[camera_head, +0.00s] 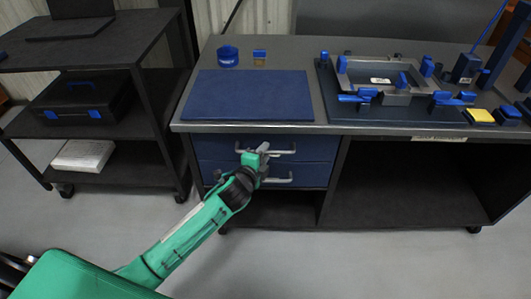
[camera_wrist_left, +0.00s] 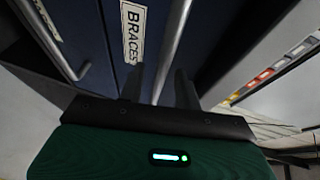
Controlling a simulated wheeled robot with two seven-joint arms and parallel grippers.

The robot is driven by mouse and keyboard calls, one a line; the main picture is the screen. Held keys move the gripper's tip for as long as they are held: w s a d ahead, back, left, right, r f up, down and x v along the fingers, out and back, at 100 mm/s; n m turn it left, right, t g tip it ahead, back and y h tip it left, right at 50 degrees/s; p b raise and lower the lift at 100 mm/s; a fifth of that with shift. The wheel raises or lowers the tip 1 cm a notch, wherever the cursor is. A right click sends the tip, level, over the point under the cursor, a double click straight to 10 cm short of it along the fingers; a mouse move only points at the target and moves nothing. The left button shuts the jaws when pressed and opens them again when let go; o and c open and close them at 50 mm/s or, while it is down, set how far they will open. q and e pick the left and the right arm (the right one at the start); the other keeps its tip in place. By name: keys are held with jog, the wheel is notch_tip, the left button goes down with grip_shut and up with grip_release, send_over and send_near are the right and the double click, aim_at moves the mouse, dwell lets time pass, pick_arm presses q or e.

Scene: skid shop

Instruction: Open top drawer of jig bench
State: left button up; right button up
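The jig bench (camera_head: 425,138) stands at centre and right in the head view. Its blue top drawer (camera_head: 215,148) sits flush, with a second drawer (camera_head: 215,172) below it. The top drawer's pale bar handle (camera_head: 285,152) is partly covered by my left gripper (camera_head: 263,151). In the left wrist view, my left gripper's dark fingers (camera_wrist_left: 160,88) are apart. A metal handle bar (camera_wrist_left: 176,40) runs between them, beside a label (camera_wrist_left: 132,30) reading "BRACES". Contact with the bar cannot be told. My right gripper is not in view.
On the bench top are a blue mat (camera_head: 248,96), a round blue cup (camera_head: 228,57) and a jig frame (camera_head: 385,75) with blue clamps. A dark shelf cart (camera_head: 95,52) stands left, with a case (camera_head: 80,100) on it. The floor before the drawers is clear apart from my arm.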

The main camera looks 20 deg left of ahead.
pick_arm(q)
jog(key=shift+x, duration=0.8)
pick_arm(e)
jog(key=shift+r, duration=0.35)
pick_arm(q)
jog(key=shift+c, duration=0.2)
grip_shut()
jog(key=shift+s, duration=0.1)
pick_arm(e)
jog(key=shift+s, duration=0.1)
